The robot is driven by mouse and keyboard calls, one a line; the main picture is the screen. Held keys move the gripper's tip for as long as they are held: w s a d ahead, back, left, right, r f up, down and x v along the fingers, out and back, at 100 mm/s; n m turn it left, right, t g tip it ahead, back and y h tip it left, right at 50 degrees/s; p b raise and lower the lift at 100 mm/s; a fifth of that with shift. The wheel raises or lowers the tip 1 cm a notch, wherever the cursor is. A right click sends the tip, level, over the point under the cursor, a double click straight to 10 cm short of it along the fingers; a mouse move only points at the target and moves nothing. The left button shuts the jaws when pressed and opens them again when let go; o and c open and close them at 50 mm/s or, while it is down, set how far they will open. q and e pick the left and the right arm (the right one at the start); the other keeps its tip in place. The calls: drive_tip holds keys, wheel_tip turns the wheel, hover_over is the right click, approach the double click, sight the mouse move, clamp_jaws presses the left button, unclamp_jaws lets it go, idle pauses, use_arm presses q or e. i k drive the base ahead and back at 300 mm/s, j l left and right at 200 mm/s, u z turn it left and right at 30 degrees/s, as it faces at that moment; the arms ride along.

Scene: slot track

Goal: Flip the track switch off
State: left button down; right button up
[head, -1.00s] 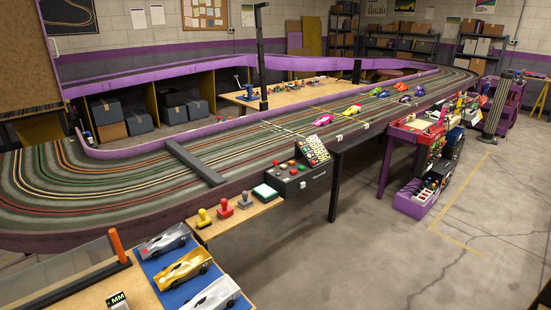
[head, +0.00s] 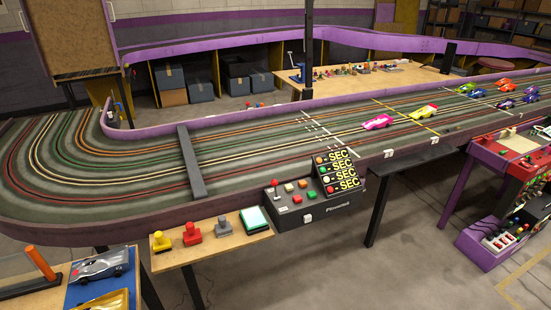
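A black control box (head: 300,207) is mounted at the near edge of the slot track (head: 240,155), right of centre. Its top carries a small lever (head: 275,184) at the left and several coloured buttons (head: 298,197). A small white switch (head: 307,218) sits on its front face. I cannot tell whether this switch is on or off, or which control is the track switch. A tilted panel (head: 337,173) with "SEC" displays stands at its right. Neither of my grippers is in view.
A wooden shelf (head: 205,244) with yellow, red and grey hand controllers juts out left of the box. A table with model cars (head: 100,266) is at lower left. A purple cart (head: 487,245) stands at right. The floor (head: 370,275) before the box is clear.

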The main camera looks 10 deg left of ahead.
sight(274, 183)
drive_tip(key=i+l, duration=0.1)
drive_tip(key=i, duration=0.3)
drive_tip(key=i+l+u, duration=0.1)
drive_tip(key=i, duration=0.35)
